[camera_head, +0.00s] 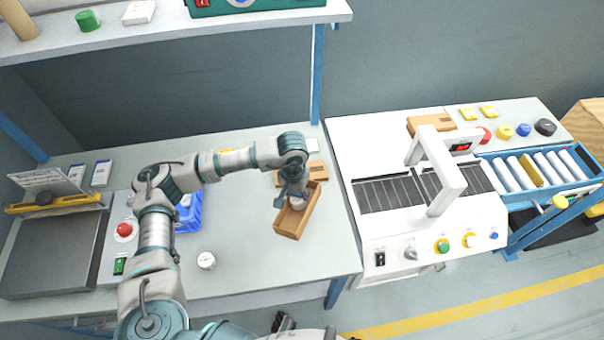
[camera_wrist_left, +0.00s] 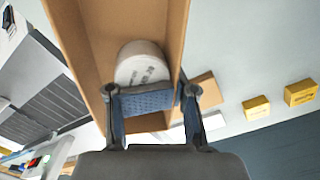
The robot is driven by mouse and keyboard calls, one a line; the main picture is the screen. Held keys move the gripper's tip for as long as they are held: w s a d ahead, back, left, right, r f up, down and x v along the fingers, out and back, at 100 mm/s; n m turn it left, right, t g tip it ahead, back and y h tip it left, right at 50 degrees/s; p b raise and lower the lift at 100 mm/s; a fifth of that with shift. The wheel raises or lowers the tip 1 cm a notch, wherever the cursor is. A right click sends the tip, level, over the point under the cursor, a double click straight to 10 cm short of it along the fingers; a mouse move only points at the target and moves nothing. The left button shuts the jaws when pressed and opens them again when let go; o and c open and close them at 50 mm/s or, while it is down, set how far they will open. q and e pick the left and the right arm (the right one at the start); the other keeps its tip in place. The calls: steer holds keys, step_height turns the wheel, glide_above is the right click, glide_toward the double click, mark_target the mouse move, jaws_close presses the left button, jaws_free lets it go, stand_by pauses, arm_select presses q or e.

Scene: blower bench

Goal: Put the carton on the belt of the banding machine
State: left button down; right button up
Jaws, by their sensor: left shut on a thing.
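The carton (camera_head: 289,222) is a brown, open-topped, long box. It is tilted in the picture over the right part of the bench, and I cannot tell whether it touches the top. My left gripper (camera_head: 293,193) is at its upper part, shut on it. In the left wrist view the carton (camera_wrist_left: 90,38) has a white round piece (camera_wrist_left: 141,66) with dark print inside. The belt (camera_head: 388,194) of the banding machine (camera_head: 345,150) is dark, slatted and bare.
A brown flat box (camera_head: 318,170) lies behind the carton. The white arch (camera_head: 447,185) stands over the belt. A blue bin (camera_head: 190,215), a white round piece (camera_head: 206,261) and a scale plate (camera_head: 50,255) are to the left. Another brown box (camera_head: 430,124) lies behind the belt.

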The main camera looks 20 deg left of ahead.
arm_select(q)
steer(key=s+d+r+m, duration=0.2)
steer(key=d+r+m, duration=0.6)
steer(key=d, duration=0.5)
step_height(320, 180, down, 4)
steer(key=w+d+m, duration=0.3)
steer(key=s+a+r+n, duration=0.3)
steer(key=a+r+n, duration=0.5)
steer(key=r, duration=0.2)
steer(key=w+d+n, duration=0.4)
steer(key=w+d, duration=0.1)
steer(key=d, duration=0.6)
steer(key=s+a+f, duration=0.1)
steer(key=a+f, duration=0.6)
steer(key=a, duration=0.3)
steer(key=s+a+f, duration=0.1)
steer(key=a+f, duration=0.7)
steer(key=a, duration=0.2)
steer(key=shift+s+a, duration=0.2)
steer(key=shift+s, duration=0.2)
steer(key=shift+d, duration=0.1)
